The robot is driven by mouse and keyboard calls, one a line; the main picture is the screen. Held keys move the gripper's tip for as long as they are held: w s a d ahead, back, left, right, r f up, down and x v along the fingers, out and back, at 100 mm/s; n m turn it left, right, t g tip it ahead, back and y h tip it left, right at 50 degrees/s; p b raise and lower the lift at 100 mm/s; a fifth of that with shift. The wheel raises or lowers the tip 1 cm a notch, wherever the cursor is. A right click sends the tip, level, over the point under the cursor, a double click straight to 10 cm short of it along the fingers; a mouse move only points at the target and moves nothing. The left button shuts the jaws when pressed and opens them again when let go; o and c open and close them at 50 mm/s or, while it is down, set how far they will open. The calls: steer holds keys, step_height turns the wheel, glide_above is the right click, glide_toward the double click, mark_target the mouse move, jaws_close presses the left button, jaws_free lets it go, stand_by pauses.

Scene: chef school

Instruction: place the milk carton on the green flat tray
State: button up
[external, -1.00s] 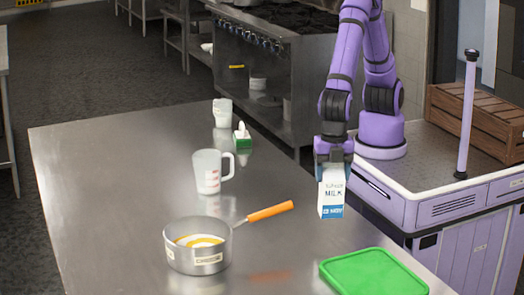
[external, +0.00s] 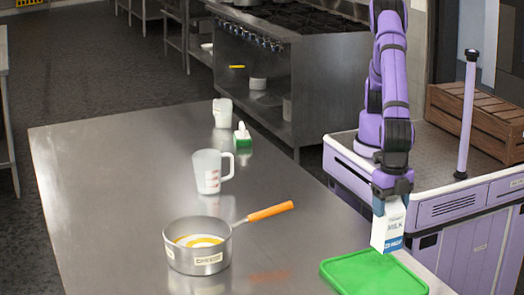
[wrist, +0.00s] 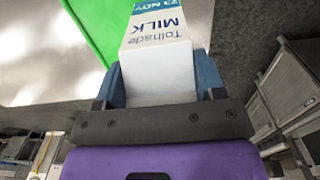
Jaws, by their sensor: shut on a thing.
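The milk carton (external: 388,229) is white and blue with printed lettering. My gripper (external: 392,190) is shut on its top, and the carton hangs slightly tilted below it. In the wrist view the carton (wrist: 157,62) sits between the two blue fingers of my gripper (wrist: 160,82). The green flat tray (external: 372,273) lies at the front right of the steel table, and nothing shows on it. In the external view the carton is just above the tray's back right edge, apart from it. The tray (wrist: 98,22) also shows at the wrist view's upper left.
On the steel table (external: 120,200) stand a saucepan (external: 197,258) with an orange handle, a measuring jug (external: 208,172), a white cup (external: 222,112) and a small green-and-white item (external: 242,137). A wooden crate (external: 478,120) is at the right. The table's left part is clear.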

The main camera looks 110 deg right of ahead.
steer(key=w+a+f, duration=0.4)
steer(key=w+a, duration=0.1)
steer(key=w, duration=0.1)
steer(key=shift+w+a, duration=0.2)
steer(key=shift+a, duration=0.05)
steer(key=shift+f, duration=0.25)
steer(key=o, duration=1.5)
steer(key=shift+o, duration=0.2)
step_height(320, 180, up, 12)
steer(key=shift+r, duration=0.15)
steer(key=shift+d, duration=0.1)
